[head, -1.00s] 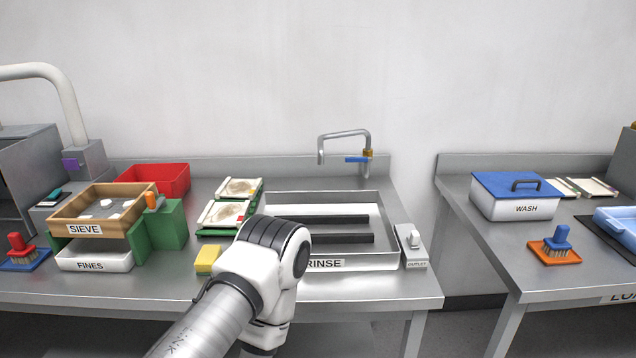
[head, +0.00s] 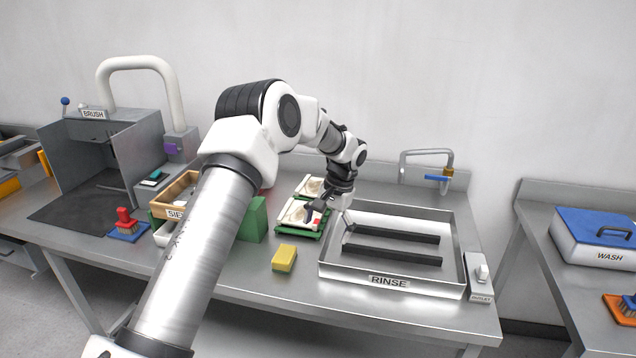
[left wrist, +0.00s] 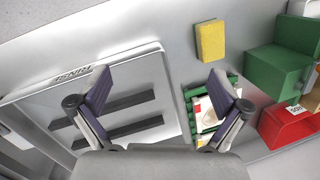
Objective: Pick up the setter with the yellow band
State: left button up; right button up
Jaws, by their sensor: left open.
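Two pale setters lie on green racks left of the rinse tray in the head view. The front setter (head: 297,212) shows a red mark at its right. The rear setter (head: 310,187) is partly hidden by my wrist, and I cannot make out a yellow band on it now. My left gripper (head: 328,214) is open and empty, pointing down above the right side of the front setter and the tray's left edge. In the left wrist view, its spread fingers (left wrist: 161,88) frame the tray's edge, and one finger covers part of a setter (left wrist: 207,117) with a red mark.
The rinse tray (head: 337,272) with two dark bars stands right of the setters. A yellow sponge (head: 284,258) lies in front, and a green block (head: 252,220) stands left. A faucet (head: 428,153) rises behind the tray. My left arm crosses over the sieve.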

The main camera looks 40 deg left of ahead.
aim_at(309, 187)
jog(key=i+j, duration=1.1)
jog(key=j, duration=0.25)
